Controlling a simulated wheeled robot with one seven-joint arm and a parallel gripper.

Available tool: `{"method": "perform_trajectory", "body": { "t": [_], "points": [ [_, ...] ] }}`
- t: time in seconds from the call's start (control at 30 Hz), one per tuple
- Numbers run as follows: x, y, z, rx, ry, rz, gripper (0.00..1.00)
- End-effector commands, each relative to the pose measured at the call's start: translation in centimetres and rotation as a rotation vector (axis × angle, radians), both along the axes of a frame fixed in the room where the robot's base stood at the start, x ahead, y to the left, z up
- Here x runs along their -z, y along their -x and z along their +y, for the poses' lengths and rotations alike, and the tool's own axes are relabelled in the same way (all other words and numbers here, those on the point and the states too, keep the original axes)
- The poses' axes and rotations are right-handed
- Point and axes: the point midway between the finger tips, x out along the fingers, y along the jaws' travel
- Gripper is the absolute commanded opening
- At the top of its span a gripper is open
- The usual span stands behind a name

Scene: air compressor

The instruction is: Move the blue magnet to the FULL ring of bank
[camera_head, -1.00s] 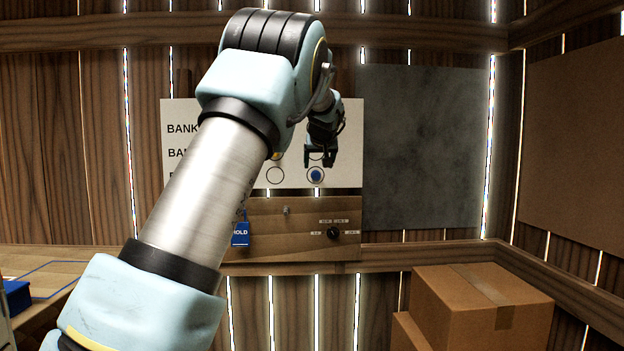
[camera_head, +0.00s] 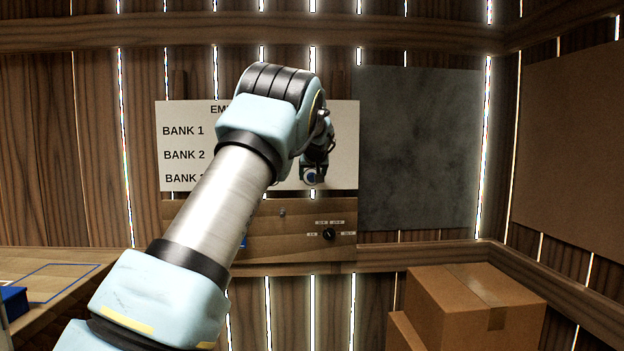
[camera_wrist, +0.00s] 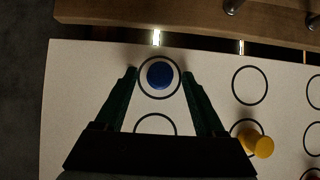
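The blue magnet (camera_head: 310,177) sits inside a black ring in the bottom row, far-right column, of the white board (camera_head: 340,130). In the wrist view the blue magnet (camera_wrist: 160,75) lies inside that ring (camera_wrist: 141,87). My gripper (camera_wrist: 159,71) is open, with one fingertip on each side of the magnet and visible gaps between. In the head view my gripper (camera_head: 311,172) is at the magnet. The board reads BANK 1, BANK 2 and a partly covered third row label. My arm covers most rings and column headings; only "EM" shows.
A yellow magnet (camera_wrist: 259,144) is in a neighbouring column, one row away. Below the board is a wooden panel (camera_head: 290,240) with a dial (camera_head: 329,234). Cardboard boxes (camera_head: 475,305) stand at lower right. A grey panel (camera_head: 420,145) hangs right of the board.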

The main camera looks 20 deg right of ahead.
Motion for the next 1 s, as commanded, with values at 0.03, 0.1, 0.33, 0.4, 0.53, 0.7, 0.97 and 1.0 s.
{"method": "perform_trajectory", "body": {
  "t": [0.03,0.1,0.33,0.4,0.53,0.7,0.97,1.0],
  "points": [
    [-0.01,0.01,0.00,0.000,0.000,0.000,0.65],
    [-0.01,0.02,-0.01,0.000,0.000,0.000,0.57],
    [-0.02,0.02,0.00,0.000,0.000,0.000,0.31],
    [-0.02,0.02,0.00,0.000,0.000,0.000,0.23],
    [-0.02,0.02,0.01,0.000,0.000,0.000,0.08],
    [-0.02,0.02,0.02,-0.001,-0.001,0.000,0.00],
    [-0.07,0.04,0.04,-0.001,-0.001,0.000,0.00],
    [-0.13,0.08,0.04,-0.001,-0.001,0.000,0.00]
  ]
}}
